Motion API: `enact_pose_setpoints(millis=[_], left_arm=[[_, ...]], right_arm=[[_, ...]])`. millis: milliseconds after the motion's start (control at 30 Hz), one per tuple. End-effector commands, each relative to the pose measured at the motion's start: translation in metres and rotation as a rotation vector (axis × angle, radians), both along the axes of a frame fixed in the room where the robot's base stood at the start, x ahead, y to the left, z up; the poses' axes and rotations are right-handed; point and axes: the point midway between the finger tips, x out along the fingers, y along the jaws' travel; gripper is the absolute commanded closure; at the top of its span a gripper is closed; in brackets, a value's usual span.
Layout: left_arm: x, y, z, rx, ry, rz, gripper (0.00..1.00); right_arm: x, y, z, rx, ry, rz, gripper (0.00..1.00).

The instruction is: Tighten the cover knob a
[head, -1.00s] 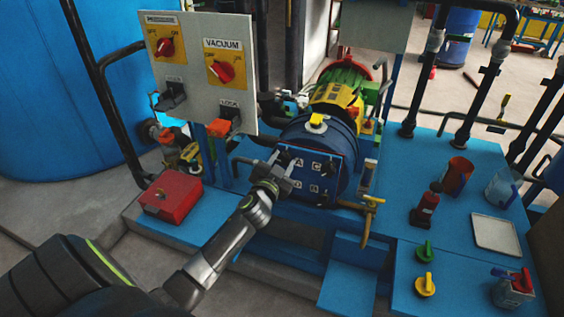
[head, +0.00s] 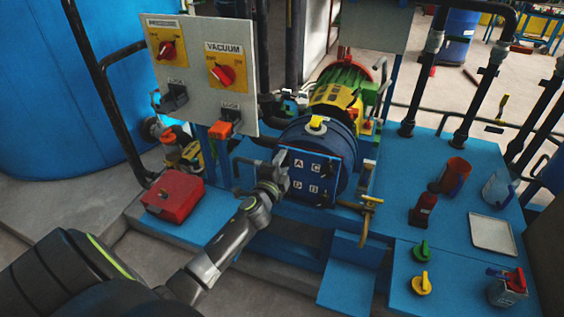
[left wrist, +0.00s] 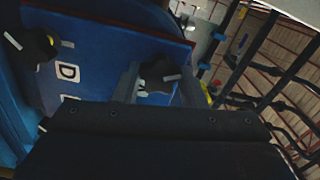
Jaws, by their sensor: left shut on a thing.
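The round blue cover (head: 330,172) of the autoclave has a blue front plate with white letter labels A, C, D and B. My left gripper (head: 277,168) is at the plate's upper left edge, beside label A (head: 299,164). In the left wrist view its two fingers stand either side of a dark lobed knob (left wrist: 158,76) with a white mark, and it is shut on it. By its place this looks like knob a; its own label is hidden there. Label D (left wrist: 68,73) and another dark knob (left wrist: 32,45) show to the left. My right gripper is not in view.
A grey panel (head: 235,105) with red switches stands above left of my arm. A red box (head: 172,196) is at lower left. A brass valve handle (head: 369,205) sits right of the cover. The blue bench (head: 450,180) at right holds containers, a tray and coloured knobs.

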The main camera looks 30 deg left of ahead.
Motion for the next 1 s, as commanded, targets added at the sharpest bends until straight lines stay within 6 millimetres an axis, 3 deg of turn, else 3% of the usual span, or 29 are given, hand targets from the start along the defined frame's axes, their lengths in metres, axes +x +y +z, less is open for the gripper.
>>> enact_pose_setpoints(millis=[500, 1000], left_arm=[[0.0, 0.0, -0.001, 0.387, 0.096, 0.0, 0.85], [-0.001, 0.0, -0.002, 0.498, 0.123, 0.0, 0.85]], right_arm=[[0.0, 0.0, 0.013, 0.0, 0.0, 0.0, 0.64], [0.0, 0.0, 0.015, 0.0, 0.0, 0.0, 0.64]])
